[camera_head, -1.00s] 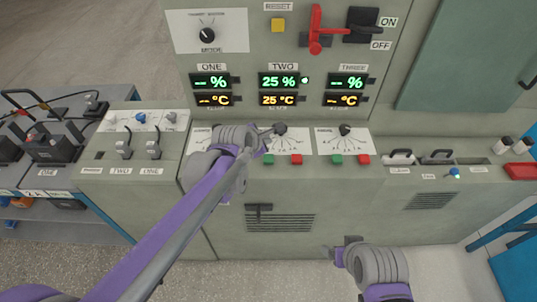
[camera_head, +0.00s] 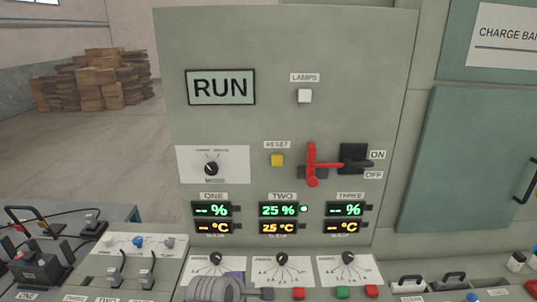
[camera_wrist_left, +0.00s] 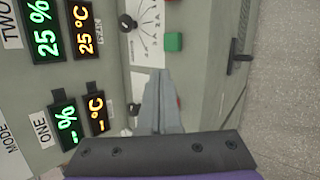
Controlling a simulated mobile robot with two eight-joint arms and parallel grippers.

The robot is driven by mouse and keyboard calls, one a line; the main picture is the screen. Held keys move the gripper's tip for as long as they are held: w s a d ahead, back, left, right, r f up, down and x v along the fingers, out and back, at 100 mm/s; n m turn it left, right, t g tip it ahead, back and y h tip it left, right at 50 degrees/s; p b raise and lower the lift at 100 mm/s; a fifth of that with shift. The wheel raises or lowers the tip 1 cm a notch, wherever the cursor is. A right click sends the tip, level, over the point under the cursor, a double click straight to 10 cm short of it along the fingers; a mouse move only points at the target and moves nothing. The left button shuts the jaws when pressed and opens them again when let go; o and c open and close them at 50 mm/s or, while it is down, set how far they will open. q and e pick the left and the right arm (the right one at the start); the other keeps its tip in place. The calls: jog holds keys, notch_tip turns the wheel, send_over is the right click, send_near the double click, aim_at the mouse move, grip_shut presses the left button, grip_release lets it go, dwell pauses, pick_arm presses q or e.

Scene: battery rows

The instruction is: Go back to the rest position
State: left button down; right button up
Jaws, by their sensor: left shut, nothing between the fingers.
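My left gripper (camera_head: 262,293) shows at the bottom edge of the head view, in front of the lower knob panel, with most of its arm out of frame. In the left wrist view its fingers (camera_wrist_left: 162,100) are shut together and empty. They point at the panel near a green button (camera_wrist_left: 173,42). I cannot tell whether they touch the panel. My right gripper is not in view.
The control cabinet (camera_head: 285,130) stands ahead with a red lever (camera_head: 312,165), yellow reset button (camera_head: 277,160) and displays; TWO (camera_head: 278,211) reads 25 % and 25 °C. A switch console (camera_head: 135,262) stands left. Open floor (camera_head: 110,150) and stacked boxes (camera_head: 105,80) lie beyond.

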pick_arm(q)
jog(key=s+a+f+m+y, duration=0.1)
jog(key=s+a+m, duration=0.3)
jog(key=s+m, duration=0.2)
jog(key=s+a+f+m+g+y+p, duration=0.1)
jog(key=s+a+m, duration=0.3)
jog(key=s, duration=0.5)
jog(key=s+a+f+m+g+y, duration=0.1)
jog(key=s+a+f+m, duration=0.2)
jog(key=s+m, duration=0.4)
jog(key=shift+s+a+m+p, duration=0.4)
jog(key=shift+s+a, duration=0.3)
jog(key=shift+a, duration=0.2)
